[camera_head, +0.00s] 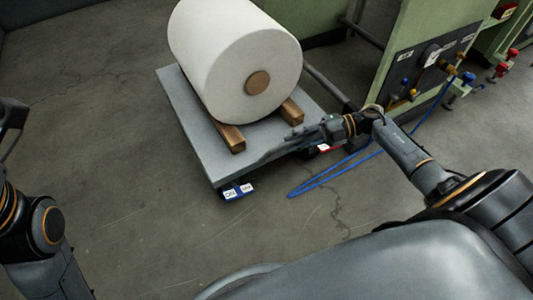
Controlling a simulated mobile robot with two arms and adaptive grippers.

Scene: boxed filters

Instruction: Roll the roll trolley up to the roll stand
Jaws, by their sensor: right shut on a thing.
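The roll trolley (205,150) is a low grey flat platform in the upper middle of the head view. It bears a large white roll (225,60) with a brown core, lying on wooden bars (229,138). The green roll stand (425,35) is behind and to the right of the trolley, with a dark bar (330,88) low beside the platform. My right gripper (290,142) is at the trolley's near right edge, shut on the trolley; its exact grip is hard to make out. My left gripper (12,118) is only partly seen at the left edge, its fingers unclear.
A blue hose (335,178) lies on the floor right of the trolley, below my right arm. Valves with red and blue handles (462,85) are at the right. The floor on the left is clear.

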